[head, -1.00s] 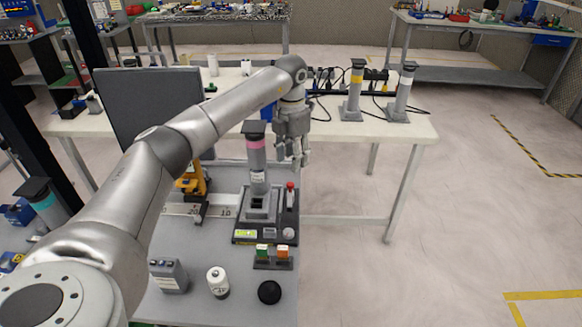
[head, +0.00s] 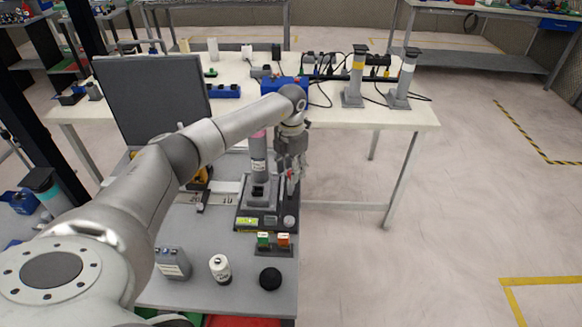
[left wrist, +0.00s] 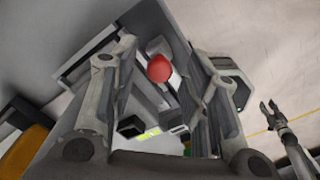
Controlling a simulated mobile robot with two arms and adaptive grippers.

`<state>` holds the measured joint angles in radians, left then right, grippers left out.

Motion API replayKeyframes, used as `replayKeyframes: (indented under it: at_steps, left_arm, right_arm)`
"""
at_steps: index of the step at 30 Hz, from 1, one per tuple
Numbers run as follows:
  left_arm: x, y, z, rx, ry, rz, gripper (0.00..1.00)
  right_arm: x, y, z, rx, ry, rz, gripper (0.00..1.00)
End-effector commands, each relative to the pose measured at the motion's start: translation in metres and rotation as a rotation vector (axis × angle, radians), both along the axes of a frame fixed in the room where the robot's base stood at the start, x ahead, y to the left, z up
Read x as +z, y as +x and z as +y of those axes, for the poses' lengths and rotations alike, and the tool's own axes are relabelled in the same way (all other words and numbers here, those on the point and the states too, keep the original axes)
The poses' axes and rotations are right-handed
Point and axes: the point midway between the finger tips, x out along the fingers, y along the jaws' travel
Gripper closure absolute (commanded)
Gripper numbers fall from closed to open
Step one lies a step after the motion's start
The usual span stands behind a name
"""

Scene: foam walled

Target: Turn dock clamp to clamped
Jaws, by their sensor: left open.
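The dock (head: 240,220) is a dark base on the grey bench, with a lit yellow-green display and a round button at its front. A grey post with a pink band (head: 259,150) stands upright in it. The clamp's red knob (head: 290,184) is at the dock's right side, partly hidden by my left gripper (head: 290,176). In the left wrist view the red knob (left wrist: 159,68) shows between the two spread fingers of my left gripper (left wrist: 164,72), without clear contact. A small grey gripper (left wrist: 269,108), seemingly my right one, shows at the right edge there.
In front of the dock are a green-and-orange switch block (head: 274,243), a grey box (head: 173,263), a white bottle (head: 220,268) and a black dome (head: 270,278). A dark monitor panel (head: 150,100) stands left. The floor to the right is clear.

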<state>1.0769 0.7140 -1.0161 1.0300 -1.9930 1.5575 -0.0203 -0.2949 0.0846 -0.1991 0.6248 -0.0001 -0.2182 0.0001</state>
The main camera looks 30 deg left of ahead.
Motion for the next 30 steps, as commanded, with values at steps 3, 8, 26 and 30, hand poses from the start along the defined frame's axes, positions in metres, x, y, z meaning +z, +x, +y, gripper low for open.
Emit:
replayKeyframes:
  at_steps: [3,8,26,30]
  left_arm:
    - [-0.001,0.0,0.0,0.0,0.0,0.0,0.58]
    - [-0.001,0.0,0.0,0.0,0.0,0.0,0.62]
    - [-0.001,0.0,0.001,-0.027,0.001,0.0,1.0]
    - [-0.002,0.0,0.001,-0.082,0.002,0.0,1.0]
  right_arm:
    - [0.0,0.001,0.004,-0.001,0.005,-0.001,0.6]
    - [0.0,-0.001,0.009,-0.003,0.011,0.002,0.6]
    - [-0.003,-0.009,0.003,0.0,0.002,0.015,0.6]
    - [-0.008,-0.009,0.001,0.0,0.001,0.015,0.6]
